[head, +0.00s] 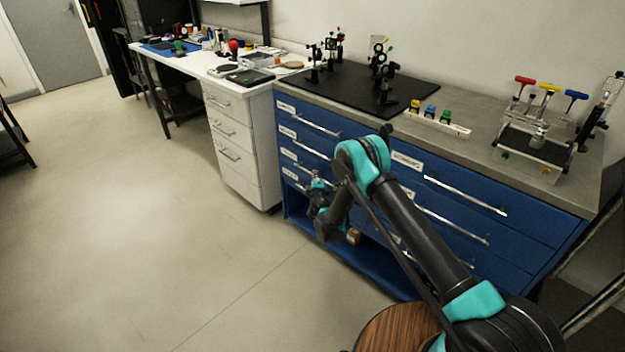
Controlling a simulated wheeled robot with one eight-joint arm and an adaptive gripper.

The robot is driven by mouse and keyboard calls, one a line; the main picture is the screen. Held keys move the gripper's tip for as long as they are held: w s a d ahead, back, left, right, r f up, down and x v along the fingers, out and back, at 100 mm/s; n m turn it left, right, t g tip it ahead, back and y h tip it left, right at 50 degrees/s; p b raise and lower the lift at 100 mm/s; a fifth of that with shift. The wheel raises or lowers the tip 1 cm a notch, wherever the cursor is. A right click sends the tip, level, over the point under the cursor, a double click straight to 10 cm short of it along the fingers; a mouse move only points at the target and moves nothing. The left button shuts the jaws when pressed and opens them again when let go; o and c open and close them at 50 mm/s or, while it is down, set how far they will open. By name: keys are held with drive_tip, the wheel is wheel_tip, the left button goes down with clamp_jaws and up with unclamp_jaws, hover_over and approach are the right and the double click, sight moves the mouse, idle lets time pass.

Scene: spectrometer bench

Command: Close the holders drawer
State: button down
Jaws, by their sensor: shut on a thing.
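The blue drawer cabinet (345,141) stands below the grey bench top, with two columns of drawers. Its white labels are too small to read, so I cannot tell which is the holders drawer. My gripper (317,183) is low in front of the left column, shut at a handle of one of the lower drawers. The fingers are small and dark, and my arm hides much of the middle of the cabinet. The upper left drawer (313,125) looks flush. How far any lower drawer stands out I cannot tell.
A white drawer unit (232,145) stands left of the cabinet. An open blue shelf (340,252) lies under the drawers. The floor at left is clear.

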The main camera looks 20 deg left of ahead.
drive_tip(key=c, duration=1.6)
unclamp_jaws()
drive_tip(key=shift+w+d, duration=0.1)
drive_tip(key=shift+w, duration=0.1)
drive_tip(key=shift+s, duration=0.1)
